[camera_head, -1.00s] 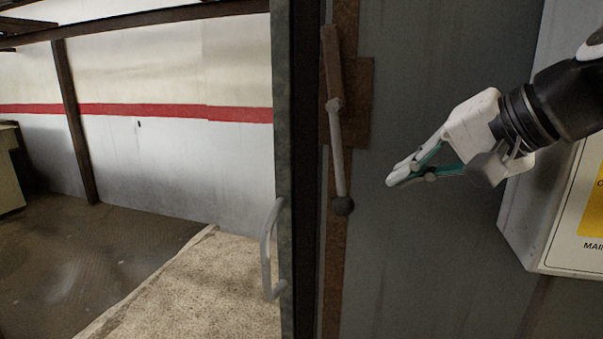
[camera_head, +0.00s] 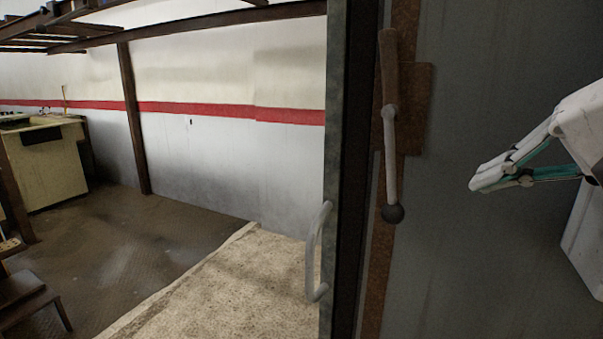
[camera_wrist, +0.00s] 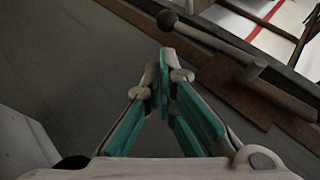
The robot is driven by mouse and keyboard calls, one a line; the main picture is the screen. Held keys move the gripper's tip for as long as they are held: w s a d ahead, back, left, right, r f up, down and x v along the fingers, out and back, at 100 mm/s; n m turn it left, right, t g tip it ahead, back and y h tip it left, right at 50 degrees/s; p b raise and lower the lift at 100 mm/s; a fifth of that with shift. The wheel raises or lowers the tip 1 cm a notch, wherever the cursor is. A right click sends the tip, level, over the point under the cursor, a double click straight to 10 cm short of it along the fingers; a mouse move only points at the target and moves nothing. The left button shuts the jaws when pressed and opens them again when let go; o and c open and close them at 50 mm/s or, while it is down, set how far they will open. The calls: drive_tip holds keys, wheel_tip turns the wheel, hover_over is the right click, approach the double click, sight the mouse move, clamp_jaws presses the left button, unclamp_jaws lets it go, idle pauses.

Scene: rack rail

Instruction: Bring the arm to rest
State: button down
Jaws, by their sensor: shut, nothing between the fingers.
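My gripper (camera_head: 474,186) is at the right of the head view, white with teal finger pads. Its fingers are shut with nothing between them. It points left toward the grey metal panel and stands to the right of a lever handle (camera_head: 390,140) with a dark ball end. In the wrist view, my gripper's fingertips (camera_wrist: 165,62) meet near the middle, and the lever handle (camera_wrist: 215,38) runs across behind them at upper right. I see a gap between gripper and lever in the head view; how far off the panel is cannot be told.
A door edge with a grey pull handle (camera_head: 318,255) stands left of the lever. Through the opening are a pale floor strip (camera_head: 215,290), a dark floor, a cream cabinet (camera_head: 45,165), a brown post (camera_head: 132,120) and a dark stool (camera_head: 28,298).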

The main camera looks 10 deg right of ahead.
drive_tip(key=s+a+f+n+g+h+p, duration=0.2)
drive_tip(key=s+a+f+n+p, duration=0.1)
drive_tip(key=s+a+n+p, duration=0.1)
drive_tip(key=s+a+f+n+g+h+p, duration=0.1)
drive_tip(key=s+a+f+n+g+p, duration=0.2)
drive_tip(key=s, duration=0.6)
drive_tip(key=a+f+n+p, duration=0.1)
drive_tip(key=n+p, duration=0.1)
drive_tip(key=p, duration=0.1)
drive_tip(key=shift+f+h, duration=0.15)
drive_tip(key=shift+h, duration=0.25)
drive_tip(key=c, duration=2.3)
unclamp_jaws()
drive_tip(key=shift+a, duration=0.15)
